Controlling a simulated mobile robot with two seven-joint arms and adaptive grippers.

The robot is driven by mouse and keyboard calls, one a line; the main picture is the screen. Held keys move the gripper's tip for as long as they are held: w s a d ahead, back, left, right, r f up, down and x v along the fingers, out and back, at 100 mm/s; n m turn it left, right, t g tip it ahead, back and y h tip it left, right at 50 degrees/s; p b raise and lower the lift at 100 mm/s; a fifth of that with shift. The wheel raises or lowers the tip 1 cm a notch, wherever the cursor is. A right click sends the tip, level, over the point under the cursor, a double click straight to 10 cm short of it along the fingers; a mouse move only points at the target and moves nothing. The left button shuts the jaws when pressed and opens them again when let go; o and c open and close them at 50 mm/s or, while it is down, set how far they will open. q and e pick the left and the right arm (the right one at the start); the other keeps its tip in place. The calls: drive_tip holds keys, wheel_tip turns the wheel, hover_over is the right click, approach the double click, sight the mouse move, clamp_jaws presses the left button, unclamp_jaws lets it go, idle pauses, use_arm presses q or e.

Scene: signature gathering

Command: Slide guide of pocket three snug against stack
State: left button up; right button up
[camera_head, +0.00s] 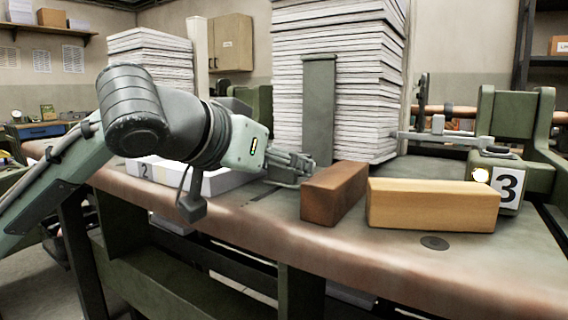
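A tall stack of white paper sheets (345,40) stands on the bench at the centre. A green upright plate (319,110) stands in front of its face, and I cannot tell if the two touch. A white label "3" (509,188) is on a green housing at the right, with a lit lamp beside it. A metal bar (445,138) reaches from the green frame there toward the stack. My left gripper (304,169) is low by the foot of the plate, just behind the brown block. Its fingertips are partly hidden. My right gripper is out of view.
A brown block (334,191) and a tan wooden block (433,205) lie on the bench near its front edge. A white tray-like piece marked "2" (145,171) is behind my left arm. Another paper stack (150,62) stands farther left. The front bench edge (270,235) is bare.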

use_arm(q)
drive_tip(key=v, duration=1.1)
drive_tip(key=shift+s+r, duration=0.15)
drive_tip(key=shift+a, duration=0.1)
